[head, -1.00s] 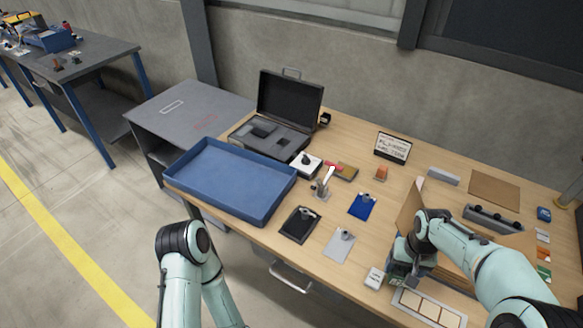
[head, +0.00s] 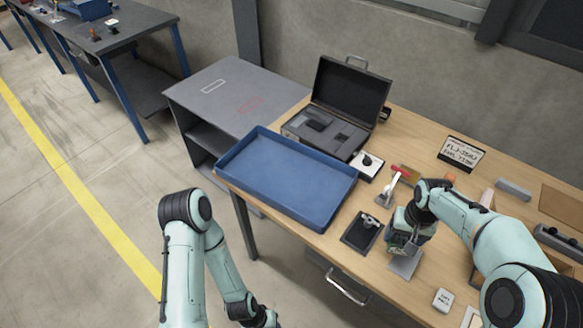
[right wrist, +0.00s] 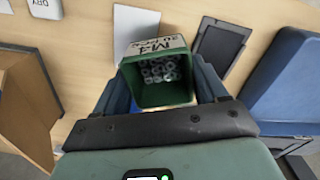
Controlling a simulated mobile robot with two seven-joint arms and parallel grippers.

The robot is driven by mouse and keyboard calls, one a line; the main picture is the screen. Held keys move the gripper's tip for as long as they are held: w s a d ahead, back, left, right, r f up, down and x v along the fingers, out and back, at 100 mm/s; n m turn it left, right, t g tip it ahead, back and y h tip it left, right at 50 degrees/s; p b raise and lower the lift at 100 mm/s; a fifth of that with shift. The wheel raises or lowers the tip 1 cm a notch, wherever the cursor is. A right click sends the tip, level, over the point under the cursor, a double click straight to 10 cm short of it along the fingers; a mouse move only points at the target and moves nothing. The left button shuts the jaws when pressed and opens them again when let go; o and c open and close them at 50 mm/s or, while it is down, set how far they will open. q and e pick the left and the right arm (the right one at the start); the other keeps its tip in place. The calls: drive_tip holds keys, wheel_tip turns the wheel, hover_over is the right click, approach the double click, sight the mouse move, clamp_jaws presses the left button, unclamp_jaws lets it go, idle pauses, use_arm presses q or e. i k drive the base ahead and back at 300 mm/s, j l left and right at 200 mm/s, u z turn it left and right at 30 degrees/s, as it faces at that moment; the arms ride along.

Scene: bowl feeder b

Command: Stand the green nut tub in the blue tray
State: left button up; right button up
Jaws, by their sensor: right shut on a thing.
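The green nut tub (right wrist: 165,94) shows in the right wrist view, with a white lettered label on its rim side and several grey nuts inside. My right gripper (head: 406,243) is shut on it, a finger on each side, over the table's front part near the grey mat. In the head view the gripper mostly hides the tub. The blue tray (head: 285,175) is empty and lies left of the gripper, at the table's left end; its edge also shows in the right wrist view (right wrist: 285,85). My left arm is low, its fingertips out of frame.
Between gripper and tray lies a black-framed pad (head: 361,232) with a small metal part. A grey mat (head: 404,265) lies under the gripper.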

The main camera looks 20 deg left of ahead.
sight(286, 177)
drive_tip(key=i+j, duration=0.1)
drive_tip(key=j, duration=0.2)
drive_tip(key=i+j, duration=0.15)
drive_tip(key=j, duration=0.15)
drive_tip(key=i+j+u, duration=0.1)
drive_tip(key=j, duration=0.2)
drive_tip(key=i+j+z, duration=0.1)
drive_tip(key=j, duration=0.2)
drive_tip(key=i+j+z, duration=0.1)
drive_tip(key=j, duration=0.25)
drive_tip(key=i+j+z, duration=0.1)
drive_tip(key=j, duration=0.25)
